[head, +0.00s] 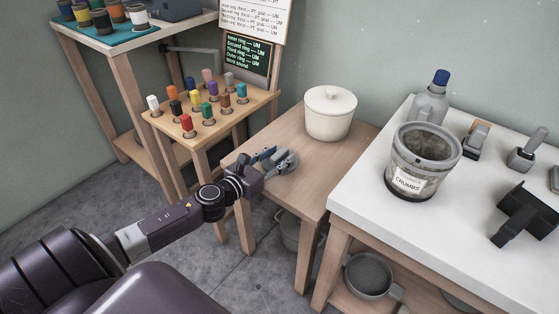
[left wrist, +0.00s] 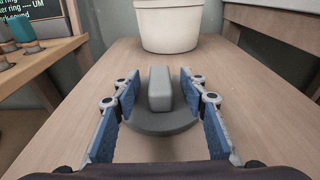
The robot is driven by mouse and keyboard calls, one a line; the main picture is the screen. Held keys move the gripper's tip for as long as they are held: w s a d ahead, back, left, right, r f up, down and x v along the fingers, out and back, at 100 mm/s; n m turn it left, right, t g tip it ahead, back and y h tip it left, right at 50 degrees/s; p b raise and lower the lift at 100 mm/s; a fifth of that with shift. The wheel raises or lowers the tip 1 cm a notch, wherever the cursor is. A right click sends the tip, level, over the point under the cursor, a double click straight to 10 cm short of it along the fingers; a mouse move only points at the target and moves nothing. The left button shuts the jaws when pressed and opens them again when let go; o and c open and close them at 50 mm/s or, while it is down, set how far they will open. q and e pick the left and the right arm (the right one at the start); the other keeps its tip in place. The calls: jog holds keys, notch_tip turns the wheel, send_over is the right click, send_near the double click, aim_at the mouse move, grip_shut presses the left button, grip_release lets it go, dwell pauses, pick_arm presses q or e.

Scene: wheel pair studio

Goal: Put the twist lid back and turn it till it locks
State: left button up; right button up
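The twist lid (head: 286,163) is a grey disc with a raised bar grip across its top. It lies flat on the low wooden table; in the left wrist view the lid (left wrist: 160,122) is straight ahead. My left gripper (head: 268,160) is at the lid; in the left wrist view its blue finger pads (left wrist: 159,90) stand open on either side of the bar, with a small gap on each side. The clear tub labelled CRUMBS (head: 410,183) stands upright and open-topped on the white counter, with a grey rim. My right gripper is not in view.
A cream lidded pot (head: 330,113) stands behind the lid on the wooden table (head: 290,200). The white counter (head: 365,205) also holds a grey bottle (head: 430,105) and dark tools (head: 527,212). A peg rack (head: 215,125) with several coloured pegs stands left.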

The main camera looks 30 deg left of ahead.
pick_arm(q)
jog(key=shift+w, duration=0.4)
grip_shut()
